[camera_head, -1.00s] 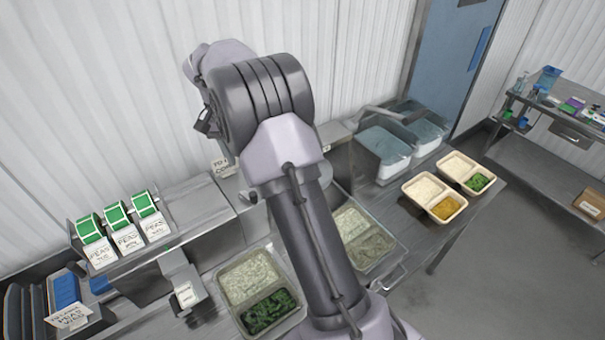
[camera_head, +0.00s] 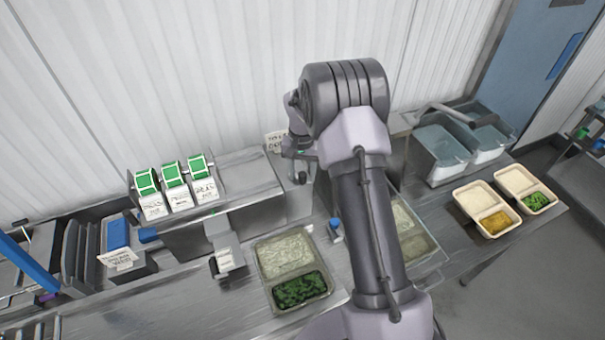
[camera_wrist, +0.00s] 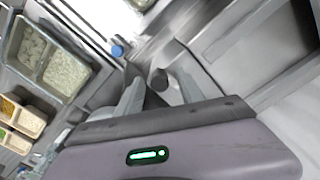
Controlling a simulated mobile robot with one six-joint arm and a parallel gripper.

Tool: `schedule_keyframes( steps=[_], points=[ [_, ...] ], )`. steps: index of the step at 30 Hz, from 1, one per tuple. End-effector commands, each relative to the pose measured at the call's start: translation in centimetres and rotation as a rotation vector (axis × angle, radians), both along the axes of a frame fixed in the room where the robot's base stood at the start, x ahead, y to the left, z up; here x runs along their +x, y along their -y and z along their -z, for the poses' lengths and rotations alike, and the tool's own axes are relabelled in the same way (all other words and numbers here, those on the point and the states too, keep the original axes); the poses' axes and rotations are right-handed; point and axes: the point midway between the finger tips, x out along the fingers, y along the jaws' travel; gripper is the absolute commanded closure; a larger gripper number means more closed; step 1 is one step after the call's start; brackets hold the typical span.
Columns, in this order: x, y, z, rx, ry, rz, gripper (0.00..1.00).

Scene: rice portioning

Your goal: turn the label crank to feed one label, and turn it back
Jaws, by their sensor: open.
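My gripper (camera_wrist: 160,92) is open, its two grey fingers apart in the wrist view. A dark round knob (camera_wrist: 158,78) shows between the fingertips; I cannot tell whether it is the label crank's handle or whether it is touched. In the head view my gripper (camera_head: 301,172) hangs low over the back of the counter, left of my arm, partly blurred into dark parts there. The small label dispenser (camera_head: 226,250) with a white label stands left of the pan of rice and greens. Three green-topped label rolls (camera_head: 173,180) stand on the shelf behind it.
A blue-capped item (camera_head: 335,224) stands on the counter by my arm; it also shows in the wrist view (camera_wrist: 117,50). A two-part pan (camera_head: 289,315) is at the front. Filled meal trays (camera_head: 482,226) and clear bins (camera_head: 440,165) are at the right. A wall stands close behind.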

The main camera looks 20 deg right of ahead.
Motion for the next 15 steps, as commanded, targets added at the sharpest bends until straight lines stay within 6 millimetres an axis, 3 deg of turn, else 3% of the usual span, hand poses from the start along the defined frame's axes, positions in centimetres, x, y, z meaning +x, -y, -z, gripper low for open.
schedule_keyframes(
  steps=[10,11,15],
  points=[
    [0.0,0.0,0.71,0.0,0.0,0.001,0.55],
    [0.0,0.0,0.71,0.0,0.0,0.001,0.57],
    [0.0,0.0,0.69,0.0,0.0,0.001,0.84]
  ],
)
